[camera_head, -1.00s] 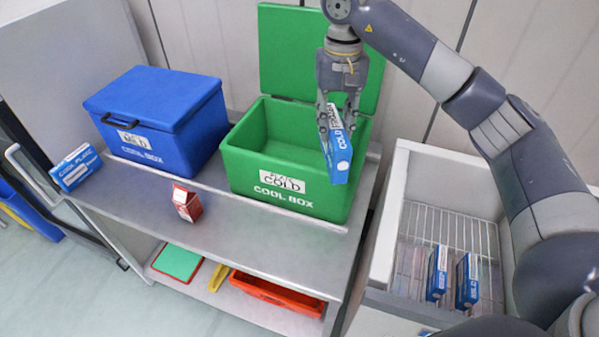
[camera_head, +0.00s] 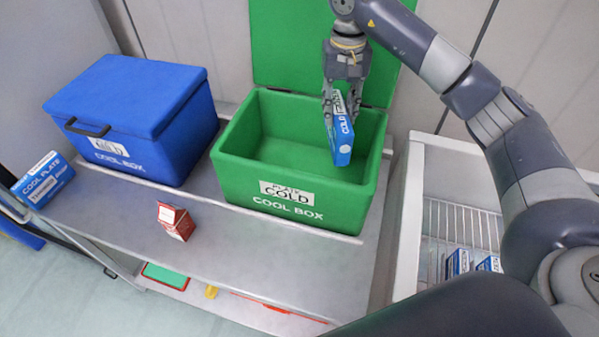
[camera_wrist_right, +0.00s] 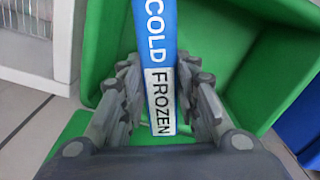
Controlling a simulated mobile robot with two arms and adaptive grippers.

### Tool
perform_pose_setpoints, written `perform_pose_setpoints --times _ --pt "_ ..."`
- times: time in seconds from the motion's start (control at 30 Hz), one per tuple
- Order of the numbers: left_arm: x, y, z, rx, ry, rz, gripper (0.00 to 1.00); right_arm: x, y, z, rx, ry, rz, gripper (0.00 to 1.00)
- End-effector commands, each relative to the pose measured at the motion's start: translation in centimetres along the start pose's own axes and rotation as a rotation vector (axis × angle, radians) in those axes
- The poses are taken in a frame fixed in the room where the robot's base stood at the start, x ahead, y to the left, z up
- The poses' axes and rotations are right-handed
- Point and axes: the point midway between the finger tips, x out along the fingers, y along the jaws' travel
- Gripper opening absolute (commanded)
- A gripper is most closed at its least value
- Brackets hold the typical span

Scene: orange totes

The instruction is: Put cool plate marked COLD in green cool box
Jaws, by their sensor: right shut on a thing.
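The green cool box (camera_head: 285,205) stands on the metal bench with its lid (camera_head: 300,45) raised behind it. It also shows in the wrist view (camera_wrist_right: 230,60). My right gripper (camera_head: 341,98) is shut on a blue and white cool plate (camera_head: 341,140) whose edge reads COLD and FROZEN in the wrist view (camera_wrist_right: 160,35). The plate hangs roughly upright, slightly tilted, over the right part of the box's opening. Its lower end appears within the opening; how deep it reaches is unclear. My left gripper is not in view.
A closed blue cool box (camera_head: 140,120) stands to the left. A blue and white package (camera_head: 45,180) and a small red carton (camera_head: 175,221) are on the bench. At right, an open white bin (camera_head: 407,220) with a wire rack holds two blue packages (camera_head: 458,262).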

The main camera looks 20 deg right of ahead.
Motion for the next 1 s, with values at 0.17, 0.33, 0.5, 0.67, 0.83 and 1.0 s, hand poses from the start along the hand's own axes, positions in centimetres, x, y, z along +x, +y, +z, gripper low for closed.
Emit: perform_pose_setpoints --times 0.17,0.33,0.5,0.67,0.83,1.0 --pt "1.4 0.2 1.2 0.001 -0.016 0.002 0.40 3.5 0.0 0.1 0.000 0.001 -0.003 0.00" --pt "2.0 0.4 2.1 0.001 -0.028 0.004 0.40 5.7 0.0 0.1 0.001 0.001 -0.001 0.00" --pt "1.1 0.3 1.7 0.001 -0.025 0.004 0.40 8.2 0.0 0.2 0.000 -0.003 -0.001 0.00" --pt "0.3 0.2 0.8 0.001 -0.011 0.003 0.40 10.7 0.0 0.2 0.000 0.000 -0.002 0.00" --pt "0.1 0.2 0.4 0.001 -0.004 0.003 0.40 12.1 0.0 0.1 0.001 0.002 -0.002 0.00" --pt "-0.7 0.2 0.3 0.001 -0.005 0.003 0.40 14.1 0.0 0.2 0.001 -0.002 -0.002 0.00"
